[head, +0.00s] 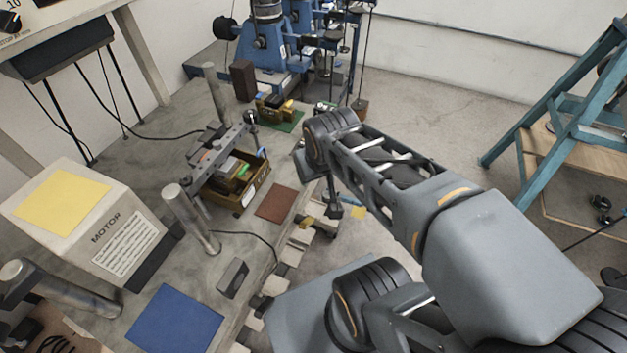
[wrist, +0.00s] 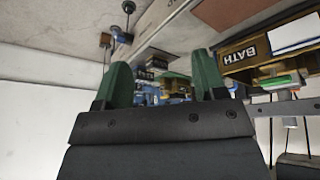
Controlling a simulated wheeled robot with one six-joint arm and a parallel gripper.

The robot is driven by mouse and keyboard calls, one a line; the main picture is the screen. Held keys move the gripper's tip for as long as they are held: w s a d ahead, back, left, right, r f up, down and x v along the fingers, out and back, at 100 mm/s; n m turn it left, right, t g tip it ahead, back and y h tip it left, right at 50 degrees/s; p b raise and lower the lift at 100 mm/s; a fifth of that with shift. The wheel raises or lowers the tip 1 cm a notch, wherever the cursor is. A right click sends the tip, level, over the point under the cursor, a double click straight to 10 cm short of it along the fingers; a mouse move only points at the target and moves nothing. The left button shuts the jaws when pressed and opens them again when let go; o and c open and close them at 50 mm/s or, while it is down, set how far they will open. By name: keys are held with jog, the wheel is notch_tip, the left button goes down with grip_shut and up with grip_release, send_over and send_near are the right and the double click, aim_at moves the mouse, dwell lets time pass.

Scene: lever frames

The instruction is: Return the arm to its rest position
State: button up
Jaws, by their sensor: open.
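My arm (head: 385,175) reaches out from the lower right of the head view, past the right edge of the workbench (head: 255,235). My gripper (wrist: 162,82) shows in the wrist view with its two green fingers spread apart and nothing between them. Its fingertips are not clear in the head view, where the arm hides much of that area. Beyond the fingers in the wrist view are small blurred objects (wrist: 152,66), seen upside down. No rest stand or mark for the arm can be made out.
The bench holds a wooden box (head: 252,193), a motor box (head: 128,241), metal posts (head: 190,219), a red mat (head: 276,204) and a blue mat (head: 175,320). A box marked BATH (wrist: 250,51) is close right in the wrist view. A teal ladder (head: 553,110) stands right; floor (head: 440,110) between is clear.

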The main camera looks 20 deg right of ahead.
jog(key=shift+s+a+f+g+y, duration=0.2)
jog(key=shift+s+a+g, duration=0.1)
jog(key=shift+s+a, duration=0.3)
jog(key=shift+s+a+f+g+y, duration=0.1)
jog(key=shift+s+a+g+y, duration=0.15)
jog(key=shift+s+a, duration=0.25)
dwell(1.8)
